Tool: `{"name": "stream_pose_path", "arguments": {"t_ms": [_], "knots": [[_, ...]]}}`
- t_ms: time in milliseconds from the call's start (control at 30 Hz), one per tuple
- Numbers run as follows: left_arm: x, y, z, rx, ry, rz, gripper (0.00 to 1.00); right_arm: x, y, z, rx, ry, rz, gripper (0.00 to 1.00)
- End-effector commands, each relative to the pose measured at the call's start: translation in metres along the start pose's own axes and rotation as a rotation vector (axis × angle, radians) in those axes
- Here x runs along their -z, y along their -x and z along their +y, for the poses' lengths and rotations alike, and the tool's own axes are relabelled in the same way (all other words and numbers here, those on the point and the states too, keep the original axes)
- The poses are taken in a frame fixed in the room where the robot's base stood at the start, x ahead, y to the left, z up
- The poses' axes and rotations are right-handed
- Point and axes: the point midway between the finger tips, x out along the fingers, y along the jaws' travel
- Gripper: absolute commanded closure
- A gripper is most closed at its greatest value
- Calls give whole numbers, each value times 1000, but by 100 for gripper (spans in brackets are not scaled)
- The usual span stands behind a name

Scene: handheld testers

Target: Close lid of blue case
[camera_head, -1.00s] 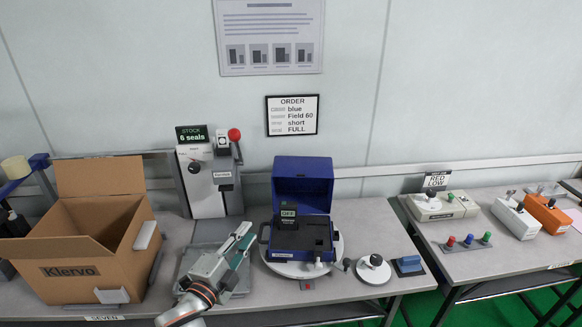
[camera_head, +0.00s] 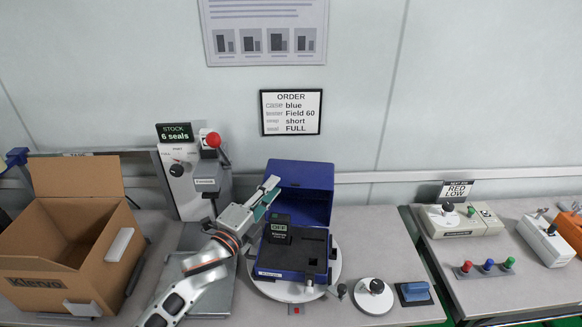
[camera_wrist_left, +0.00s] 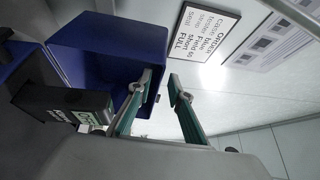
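The blue case stands open on a round white turntable (camera_head: 332,262). Its lid (camera_head: 310,185) is raised upright at the back, and its base (camera_head: 292,265) holds a dark insert. A dark tester (camera_head: 278,229) with an "OFF" display is in the base. My left gripper (camera_head: 270,188) is open and empty at the lid's left edge. In the left wrist view the two green fingers (camera_wrist_left: 163,80) are apart, and one overlaps the lid's edge (camera_wrist_left: 105,60). I cannot tell if it touches. My right gripper is not in view.
An open cardboard box (camera_head: 70,245) stands at the left. A press with a red knob (camera_head: 195,180) is behind my left arm. A white disc with a black knob (camera_head: 373,296) and a blue block (camera_head: 413,293) lie right of the case.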

Motion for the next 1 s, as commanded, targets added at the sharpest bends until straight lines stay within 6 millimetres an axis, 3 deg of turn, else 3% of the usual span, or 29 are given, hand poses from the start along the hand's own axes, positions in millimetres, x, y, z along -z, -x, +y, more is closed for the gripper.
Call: {"name": "stream_pose_path", "arguments": {"t_ms": [533, 967, 1000], "knots": [[0, -68, 0, 1, 3, 0, 81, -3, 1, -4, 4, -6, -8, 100], [0, -78, 0, 0, 1, 0, 81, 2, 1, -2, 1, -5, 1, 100], [0, -77, 0, 0, 1, 0, 88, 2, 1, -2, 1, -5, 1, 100]]}}
